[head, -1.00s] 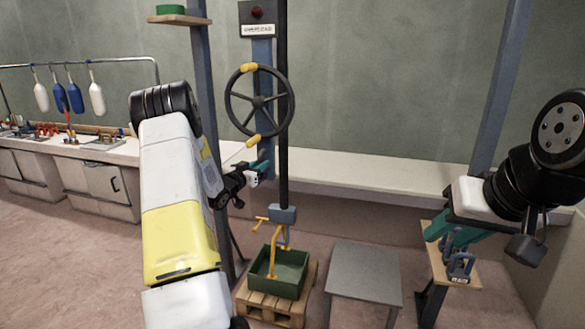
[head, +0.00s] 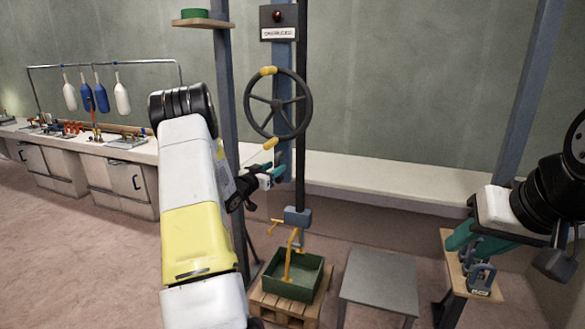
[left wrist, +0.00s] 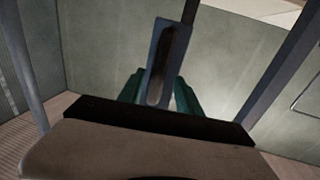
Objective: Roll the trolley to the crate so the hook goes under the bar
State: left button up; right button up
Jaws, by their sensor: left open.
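A blue-grey trolley block (head: 297,216) sits low on the dark upright post. A yellow handle sticks out to its left, and a yellow hook (head: 289,262) hangs below it. The hook's lower end is at or inside the green crate (head: 275,286), which stands on a wooden pallet. I cannot make out the bar or whether the hook is under it. My left gripper (head: 274,174) is open, above the trolley and beside the post. In the left wrist view its teal fingers (left wrist: 158,95) show either side of a blue-grey slotted upright. My right gripper (head: 468,240) is over a small stand; its jaws are unclear.
A black handwheel (head: 278,104) with yellow grips is above my left gripper. A grey table (head: 380,282) stands right of the crate. The small wooden stand (head: 453,277) holds grey shackle-like parts (head: 482,272). A white bench (head: 400,181) runs along the wall. Floor at the left is clear.

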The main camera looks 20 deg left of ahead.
pick_arm(q)
jog(key=v, duration=0.6)
jog(key=shift+s+a, duration=0.2)
jog(key=shift+s, duration=0.05)
